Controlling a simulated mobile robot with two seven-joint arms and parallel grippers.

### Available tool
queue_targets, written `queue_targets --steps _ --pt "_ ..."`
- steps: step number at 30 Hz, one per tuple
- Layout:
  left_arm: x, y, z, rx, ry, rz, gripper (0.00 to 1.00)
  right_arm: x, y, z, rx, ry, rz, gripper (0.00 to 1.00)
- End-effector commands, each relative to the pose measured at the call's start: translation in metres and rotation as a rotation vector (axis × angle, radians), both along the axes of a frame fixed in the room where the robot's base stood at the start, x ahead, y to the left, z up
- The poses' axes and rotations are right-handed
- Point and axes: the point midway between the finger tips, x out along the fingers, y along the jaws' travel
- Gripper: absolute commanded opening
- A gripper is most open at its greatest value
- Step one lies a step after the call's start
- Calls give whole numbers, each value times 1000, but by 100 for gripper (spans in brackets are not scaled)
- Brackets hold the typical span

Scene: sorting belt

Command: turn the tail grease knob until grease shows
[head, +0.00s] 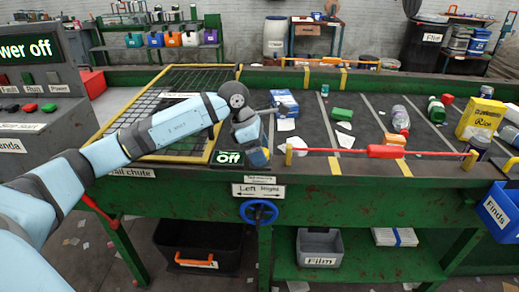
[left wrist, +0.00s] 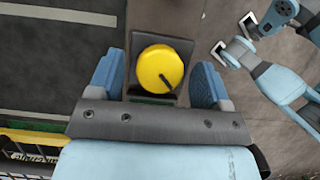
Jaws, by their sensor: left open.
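The knob (left wrist: 161,68) is round and yellow with a dark pointer line slanting to its lower right. It sits on a dark grey bracket (left wrist: 137,46) in the left wrist view. My left gripper (left wrist: 163,85) is open, with one blue finger on each side of the knob and gaps to both. In the head view my left gripper (head: 258,150) is at the belt's near edge and hides the knob. I see no grease around the knob.
A small "Off" sign (head: 229,158) is beside my left gripper. A red bar (head: 390,151) runs along the belt's near side. A blue handwheel (head: 259,211) is below. Cartons and bottles lie on the belt (head: 365,130). The panel screen (head: 28,50) reads "power off".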

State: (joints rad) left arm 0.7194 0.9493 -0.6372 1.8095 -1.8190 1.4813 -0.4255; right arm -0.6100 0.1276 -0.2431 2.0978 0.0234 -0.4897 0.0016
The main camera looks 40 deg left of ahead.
Motion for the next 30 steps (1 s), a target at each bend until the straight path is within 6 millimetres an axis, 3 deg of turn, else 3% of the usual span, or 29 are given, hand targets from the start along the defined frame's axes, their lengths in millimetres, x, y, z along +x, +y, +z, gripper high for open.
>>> queue_targets --steps 2,8,9,20,30 --pt "0 0 0 0 0 0 72 0 0 0 0 0 0 96" --pt "0 0 0 0 0 0 26 0 0 0 0 -1 0 96" --pt "0 0 0 0 0 0 24 0 0 0 0 -1 0 96" --pt "1 1 0 0 0 -68 24 1 0 -3 0 -3 0 96" --pt "2 0 0 -1 -2 -305 24 2 1 -8 -3 -13 4 96"
